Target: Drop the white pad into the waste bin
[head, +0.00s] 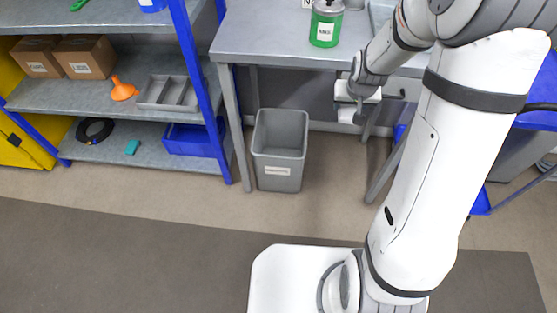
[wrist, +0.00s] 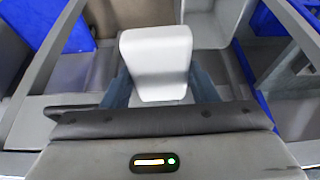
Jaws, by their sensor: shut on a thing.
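The white pad (wrist: 157,60) is held between the fingers of my gripper (wrist: 158,95) and sticks out beyond them in the wrist view. In the head view, my gripper (head: 352,106) hangs in front of the workbench, with the white pad (head: 346,117) at its lower end. The waste bin (head: 280,172) is a grey open-topped bin with a white label, standing upright on the floor. My gripper is to the right of the bin in the head view, apart from it. The inside that shows looks empty, though its bottom is partly hidden.
A grey workbench (head: 265,40) stands behind the bin, with a green labelled container (head: 326,28) on top. A blue-post shelf (head: 205,90) with boxes, a grey tray and an orange funnel (head: 123,90) is left of the bin. Floor in front of the bin is clear.

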